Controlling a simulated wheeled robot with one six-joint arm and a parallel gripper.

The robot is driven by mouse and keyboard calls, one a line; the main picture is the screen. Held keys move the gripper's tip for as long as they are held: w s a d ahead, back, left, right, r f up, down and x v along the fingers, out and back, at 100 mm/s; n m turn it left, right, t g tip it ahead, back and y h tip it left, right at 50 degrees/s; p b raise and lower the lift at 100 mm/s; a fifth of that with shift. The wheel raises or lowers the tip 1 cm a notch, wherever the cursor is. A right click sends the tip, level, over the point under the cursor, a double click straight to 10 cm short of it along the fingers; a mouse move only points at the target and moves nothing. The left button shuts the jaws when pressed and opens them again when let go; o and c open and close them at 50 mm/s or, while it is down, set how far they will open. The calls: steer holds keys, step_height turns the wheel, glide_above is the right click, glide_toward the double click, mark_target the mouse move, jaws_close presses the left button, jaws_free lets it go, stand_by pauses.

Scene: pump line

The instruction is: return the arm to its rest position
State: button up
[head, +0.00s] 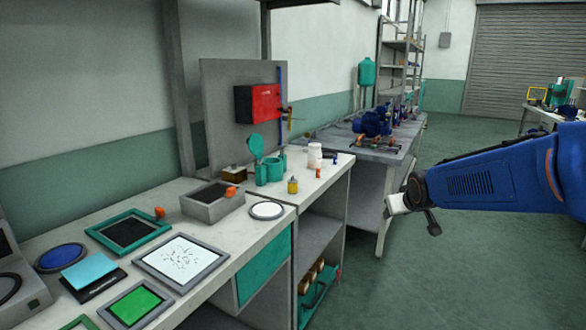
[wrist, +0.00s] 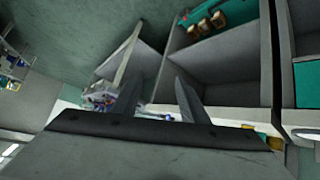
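My blue arm (head: 490,180) reaches in from the right edge in the head view, held over the open floor beside the benches. My gripper (head: 412,210) is at its left end, to the right of the bench and touching nothing that I can see. In the wrist view my gripper (wrist: 156,90) shows two grey fingers standing apart with nothing held between them. The wrist picture is tilted, with the bench shelves behind the fingers.
A long workbench (head: 245,238) with trays, a red box (head: 257,104) and green parts runs along the left. A farther bench (head: 372,150) carries blue pumps (head: 374,124). Another table (head: 540,116) stands at the far right. The green floor (head: 430,270) is clear.

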steer(key=s+a+f+g, duration=0.1)
steer(key=s+f+g, duration=0.1)
steer(key=s, duration=1.7)
steer(key=s+a+f+m+g, duration=0.1)
steer(key=s+f+g, duration=0.1)
steer(key=s, duration=1.7)
steer(key=shift+a+f+g+y, duration=0.3)
steer(key=shift+f+g, duration=0.1)
steer(key=shift+f, duration=0.5)
